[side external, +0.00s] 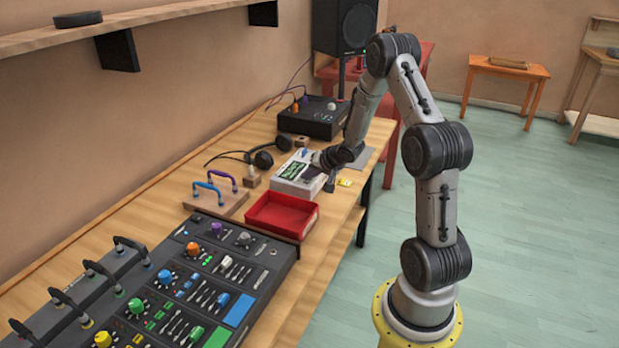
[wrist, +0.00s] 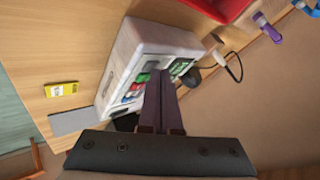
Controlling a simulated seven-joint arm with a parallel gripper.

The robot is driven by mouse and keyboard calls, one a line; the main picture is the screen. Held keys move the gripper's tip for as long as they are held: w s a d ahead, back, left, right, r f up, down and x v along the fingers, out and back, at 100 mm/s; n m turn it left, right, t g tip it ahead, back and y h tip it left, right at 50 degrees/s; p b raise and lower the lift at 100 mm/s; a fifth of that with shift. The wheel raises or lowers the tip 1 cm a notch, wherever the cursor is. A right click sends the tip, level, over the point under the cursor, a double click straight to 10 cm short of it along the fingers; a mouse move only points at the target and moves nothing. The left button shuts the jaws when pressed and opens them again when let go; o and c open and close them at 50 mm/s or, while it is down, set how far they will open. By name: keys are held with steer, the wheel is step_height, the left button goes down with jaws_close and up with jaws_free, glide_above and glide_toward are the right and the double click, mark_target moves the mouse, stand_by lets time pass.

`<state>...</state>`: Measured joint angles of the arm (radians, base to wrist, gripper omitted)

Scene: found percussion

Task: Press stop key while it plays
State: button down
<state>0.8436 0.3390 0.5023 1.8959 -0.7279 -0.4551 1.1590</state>
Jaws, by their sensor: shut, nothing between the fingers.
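A white box-shaped player (side external: 299,172) with a dark screen showing green marks sits on the wooden bench. In the wrist view the player (wrist: 135,50) shows its top face with several small keys, including red and green ones (wrist: 142,78). I cannot tell which key is the stop key. My gripper (side external: 318,160) is at the player's right end, pointing at its top. In the wrist view my gripper's two dark fingers (wrist: 160,75) are together, empty, over the key area and hide part of it. I cannot tell whether the fingertips touch a key.
A red tray (side external: 282,215) stands in front of the player. Headphones (side external: 262,158) lie behind it, and a black unit with knobs (side external: 314,118) is farther back. A yellow item (wrist: 62,89) and a grey pad (wrist: 78,119) lie beside it. A large mixer (side external: 190,280) fills the near bench.

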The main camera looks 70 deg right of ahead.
stand_by(0.4)
steer(key=shift+r, duration=3.25)
